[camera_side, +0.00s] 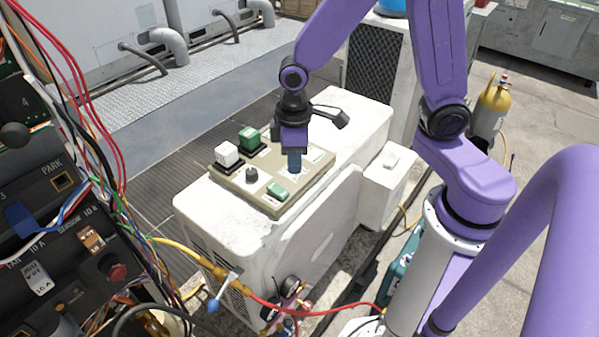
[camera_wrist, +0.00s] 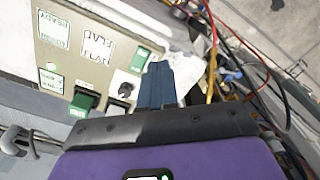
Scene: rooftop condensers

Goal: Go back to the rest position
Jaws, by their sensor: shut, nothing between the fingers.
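My gripper (camera_side: 294,167) is over the right part of a beige control panel (camera_side: 237,187) on top of a white condenser unit (camera_side: 345,110). Its blue fingers are closed together and empty, pointing down close to the panel; I cannot tell whether they touch it. In the wrist view the shut fingers (camera_wrist: 160,80) show beside a small black knob (camera_wrist: 125,89) and a green switch (camera_wrist: 139,60). In the side view the panel carries a green block (camera_side: 249,139), a white block (camera_side: 227,154), a black knob (camera_side: 252,174) and a green rocker (camera_side: 277,191).
A dark equipment rack (camera_side: 60,220) with loose wires fills the left. A red hose (camera_side: 320,313) and a gauge set (camera_side: 290,290) are in front of the condenser. A yellow gas cylinder (camera_side: 494,105) stands at the right. The space above the panel's left part looks free.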

